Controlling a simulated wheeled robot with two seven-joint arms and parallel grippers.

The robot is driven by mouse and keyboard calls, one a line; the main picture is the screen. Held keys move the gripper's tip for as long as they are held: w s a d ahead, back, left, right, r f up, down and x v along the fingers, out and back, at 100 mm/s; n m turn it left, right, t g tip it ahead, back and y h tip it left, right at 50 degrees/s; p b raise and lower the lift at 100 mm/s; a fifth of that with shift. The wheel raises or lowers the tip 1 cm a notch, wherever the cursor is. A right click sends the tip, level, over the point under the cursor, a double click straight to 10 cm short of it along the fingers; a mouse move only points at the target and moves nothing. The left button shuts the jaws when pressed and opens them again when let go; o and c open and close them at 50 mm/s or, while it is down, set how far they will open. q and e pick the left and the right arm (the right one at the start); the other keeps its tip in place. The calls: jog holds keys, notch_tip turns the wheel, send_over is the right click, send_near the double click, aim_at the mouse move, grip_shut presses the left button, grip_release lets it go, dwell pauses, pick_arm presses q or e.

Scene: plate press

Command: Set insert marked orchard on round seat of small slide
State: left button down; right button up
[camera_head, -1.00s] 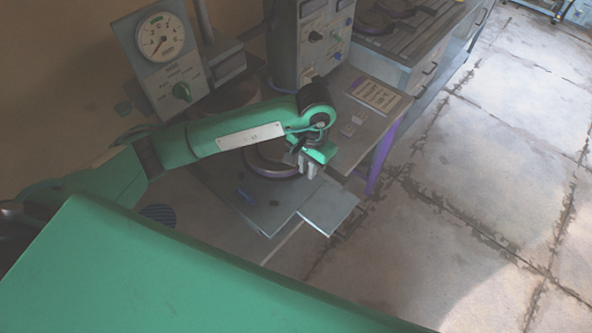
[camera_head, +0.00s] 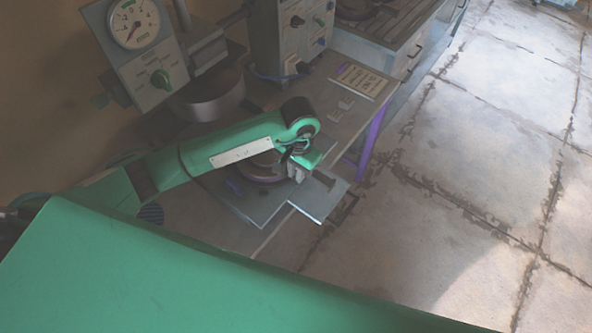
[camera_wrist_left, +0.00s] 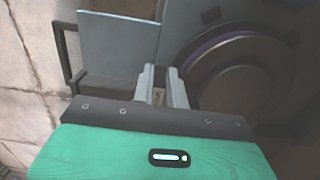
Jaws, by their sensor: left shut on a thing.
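My left gripper (camera_head: 298,174) is low over the right part of the grey slide plate (camera_head: 268,212). In the left wrist view its two fingers (camera_wrist_left: 161,88) are shut on a small pale piece (camera_wrist_left: 158,97) with dark marks. I cannot read the marks or tell whether this is the orchard insert. A round dark seat with a purple rim (camera_wrist_left: 212,38) lies to the right of the fingers. In the head view this round part (camera_head: 262,178) is partly hidden behind my left arm. My right gripper is not in view.
A press with a dial gauge (camera_head: 135,22) and a round ram (camera_head: 208,98) stands behind. A control box (camera_head: 290,38), a lettered sign (camera_head: 360,80) and small pale pieces (camera_head: 343,104) are on the bench. Open floor lies to the right of the purple bench leg (camera_head: 372,140).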

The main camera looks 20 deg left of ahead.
pick_arm(q)
jog(key=c, duration=1.4)
grip_release()
jog(key=shift+r+p, duration=0.15)
jog(key=shift+p, duration=0.2)
jog(key=r+b, duration=0.1)
jog(key=r, duration=0.1)
jog(key=r+b, duration=0.1)
jog(key=r, duration=0.1)
jog(key=r+b, duration=0.1)
jog(key=r, duration=0.1)
jog(key=shift+w+d+r, duration=0.1)
jog(key=shift+w+r, duration=0.05)
jog(key=shift+w, duration=0.1)
jog(key=shift+r, duration=0.55)
jog(key=shift+s+f, duration=0.1)
